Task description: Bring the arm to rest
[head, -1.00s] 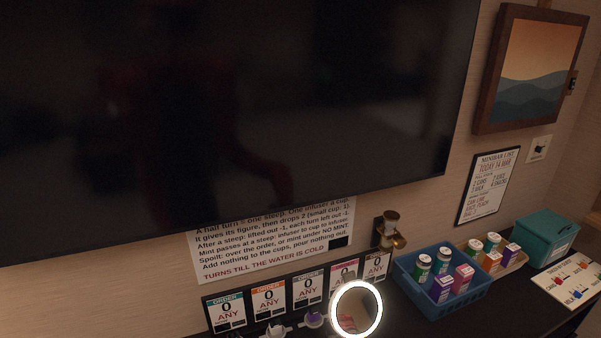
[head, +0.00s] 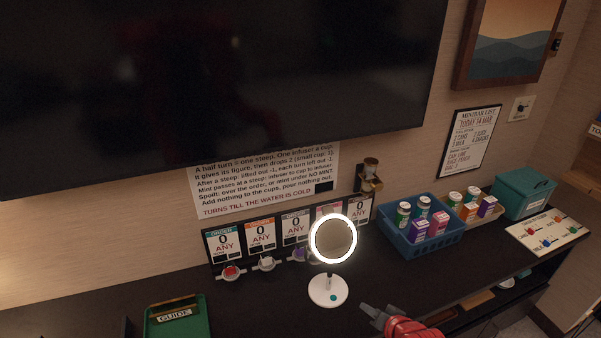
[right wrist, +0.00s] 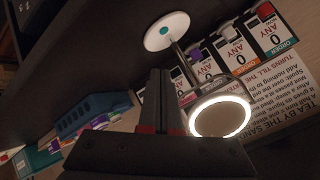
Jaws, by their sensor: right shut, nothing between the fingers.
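My right gripper (head: 372,312) shows at the bottom of the head view, at the end of a red arm part. It is over the front of the dark counter (head: 270,310), to the right of the ring-lit mirror's base. In the right wrist view its fingers (right wrist: 161,90) are together, with nothing between them. My left gripper is not in view.
The round lit mirror (head: 328,290) stands close to my right gripper. Order cards (head: 260,236) and cups (head: 231,271) line the wall. A blue basket (head: 425,248), a teal box (head: 524,194) and a green tray (head: 203,320) also stand on the counter.

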